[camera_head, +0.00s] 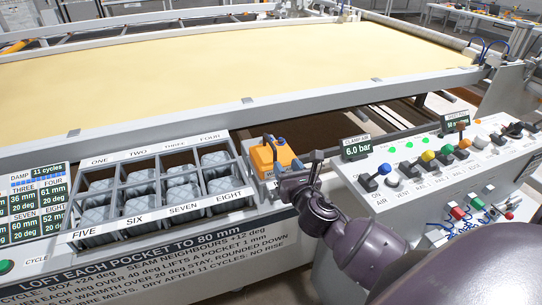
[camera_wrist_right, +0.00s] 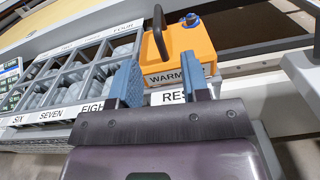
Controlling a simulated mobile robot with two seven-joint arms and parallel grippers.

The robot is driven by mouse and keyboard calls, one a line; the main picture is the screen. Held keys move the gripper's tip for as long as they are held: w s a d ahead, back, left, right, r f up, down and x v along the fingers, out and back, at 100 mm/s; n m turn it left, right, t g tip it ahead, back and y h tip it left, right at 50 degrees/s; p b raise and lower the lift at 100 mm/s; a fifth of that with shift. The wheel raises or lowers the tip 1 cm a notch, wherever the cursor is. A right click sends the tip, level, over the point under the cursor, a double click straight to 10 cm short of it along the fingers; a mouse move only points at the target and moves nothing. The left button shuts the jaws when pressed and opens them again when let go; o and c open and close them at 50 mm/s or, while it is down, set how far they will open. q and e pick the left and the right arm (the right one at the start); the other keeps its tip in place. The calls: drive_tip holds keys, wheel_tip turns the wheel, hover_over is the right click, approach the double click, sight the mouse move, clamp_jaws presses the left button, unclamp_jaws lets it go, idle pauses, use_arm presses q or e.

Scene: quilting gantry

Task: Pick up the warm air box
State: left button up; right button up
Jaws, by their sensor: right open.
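The warm air box (camera_head: 264,156) is orange with a black handle and a blue knob on top. It sits at the right end of the pocket tray, in front of the gantry rail. In the right wrist view the box (camera_wrist_right: 188,50) is just ahead, with its front label partly hidden by my finger. My right gripper (camera_head: 288,177) is beside the box at its front right in the head view. In the wrist view its fingers (camera_wrist_right: 160,68) are apart with nothing held between them, and the black handle stands beyond them. My left gripper is not in view.
The tray of grey pockets (camera_head: 160,206) lies left of the box. A control panel (camera_head: 430,172) with coloured levers and a "6.0 bar" display (camera_head: 357,148) stands to the right. A "RES..." label (camera_wrist_right: 172,97) is below the box. Cream fabric (camera_head: 230,70) stretches behind.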

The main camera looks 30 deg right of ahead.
sight(275, 150)
drive_tip(key=shift+n, duration=0.6)
drive_tip(key=x, duration=0.5)
drive_tip(key=shift+w, duration=0.15)
drive_tip(key=shift+x, duration=2.65)
drive_tip(key=shift+r, duration=0.1)
clamp_jaws()
